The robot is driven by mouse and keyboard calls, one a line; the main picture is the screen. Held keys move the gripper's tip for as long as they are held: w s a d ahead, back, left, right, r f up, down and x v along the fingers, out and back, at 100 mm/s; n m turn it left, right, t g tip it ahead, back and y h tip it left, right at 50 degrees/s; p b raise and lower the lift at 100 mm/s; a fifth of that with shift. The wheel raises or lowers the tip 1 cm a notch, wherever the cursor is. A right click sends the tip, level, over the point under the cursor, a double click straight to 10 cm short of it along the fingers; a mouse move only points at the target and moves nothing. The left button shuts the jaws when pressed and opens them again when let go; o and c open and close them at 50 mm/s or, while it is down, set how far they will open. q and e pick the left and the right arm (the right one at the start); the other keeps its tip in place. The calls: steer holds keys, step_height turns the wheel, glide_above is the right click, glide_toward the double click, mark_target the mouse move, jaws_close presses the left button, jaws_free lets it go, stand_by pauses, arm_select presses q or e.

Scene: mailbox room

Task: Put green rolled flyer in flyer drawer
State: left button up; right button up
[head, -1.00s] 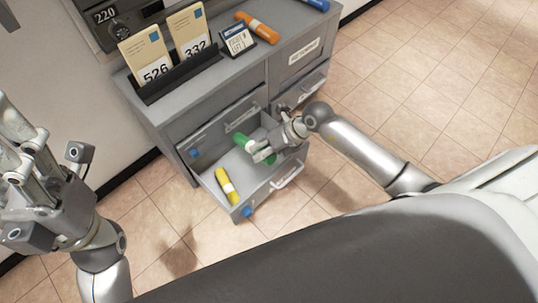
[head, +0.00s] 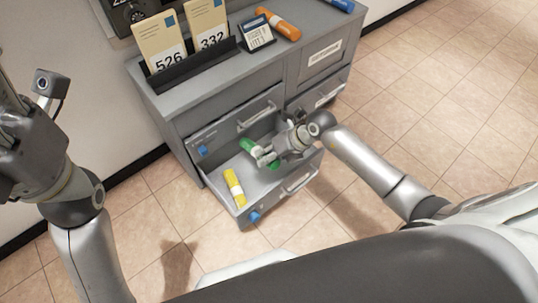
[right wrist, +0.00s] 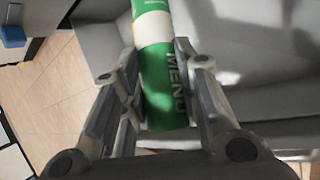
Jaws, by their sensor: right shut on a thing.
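The green rolled flyer (head: 249,146) has a white band and is in the right gripper, inside or just over the open drawer (head: 222,193). In the right wrist view the flyer (right wrist: 155,65), printed "MENU", lies between the two fingers. My right gripper (head: 266,157) is shut on it. A yellow rolled flyer (head: 234,187) lies in the drawer, to the left of the green one. My left gripper (head: 12,125) is at the left edge, away from the cabinet, with its fingertips cut off by the frame. Whether the green flyer touches the drawer floor I cannot tell.
The grey cabinet (head: 183,112) carries a black holder (head: 188,70) with envelopes marked 526 and 332, a small sign (head: 257,34), an orange roll (head: 279,24) and a blue roll (head: 342,4). The drawer handle (head: 300,184) sticks out in front. The tiled floor is clear.

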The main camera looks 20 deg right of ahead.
steer(key=o, duration=1.1)
